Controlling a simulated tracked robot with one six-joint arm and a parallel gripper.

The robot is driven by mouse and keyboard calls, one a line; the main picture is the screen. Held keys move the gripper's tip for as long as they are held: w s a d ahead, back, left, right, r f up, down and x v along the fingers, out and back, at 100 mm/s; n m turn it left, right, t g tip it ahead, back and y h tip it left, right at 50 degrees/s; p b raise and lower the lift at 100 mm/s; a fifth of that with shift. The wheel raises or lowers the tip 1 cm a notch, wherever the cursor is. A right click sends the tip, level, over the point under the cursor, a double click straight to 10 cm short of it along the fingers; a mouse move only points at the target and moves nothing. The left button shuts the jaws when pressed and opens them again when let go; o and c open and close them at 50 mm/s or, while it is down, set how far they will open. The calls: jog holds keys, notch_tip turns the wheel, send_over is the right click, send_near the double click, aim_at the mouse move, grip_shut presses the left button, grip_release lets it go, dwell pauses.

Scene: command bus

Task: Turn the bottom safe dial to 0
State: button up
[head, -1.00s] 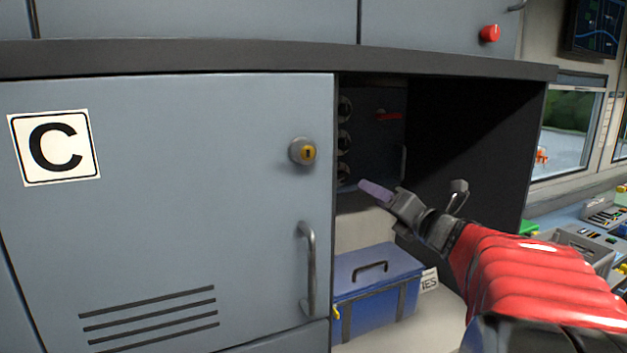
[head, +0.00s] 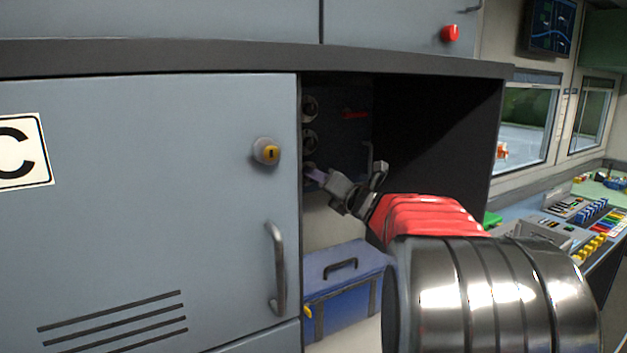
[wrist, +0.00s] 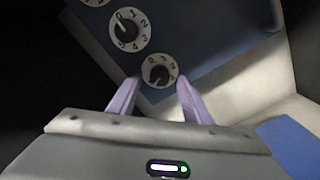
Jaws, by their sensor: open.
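The dark safe (head: 345,130) stands inside the open cabinet, with a column of dials on its front. The bottom dial (wrist: 160,71) is a white ring with numbers and a dark knob. I cannot tell which number its knob points to. In the head view the bottom dial is mostly hidden by my gripper. The middle dial (wrist: 130,29) is above it, and part of the top dial (wrist: 95,2) shows at the picture's edge. My gripper (wrist: 158,82) is open and empty. Its purple fingers are on either side of the bottom dial's lower part in the wrist view; contact is not clear.
The grey cabinet door (head: 150,200) covers the left, close beside my gripper. The cabinet's dark side wall (head: 440,140) is to the right. A blue box (head: 345,285) with a handle sits below the safe. A console (head: 570,225) is at the far right.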

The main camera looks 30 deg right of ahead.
jog(key=shift+w, duration=1)
jog(key=shift+c, duration=0.6)
jog(key=shift+d, duration=0.1)
jog(key=c, duration=0.9)
jog(key=shift+a, duration=0.25)
jog(key=shift+c, duration=0.2)
jog(key=shift+d, duration=0.15)
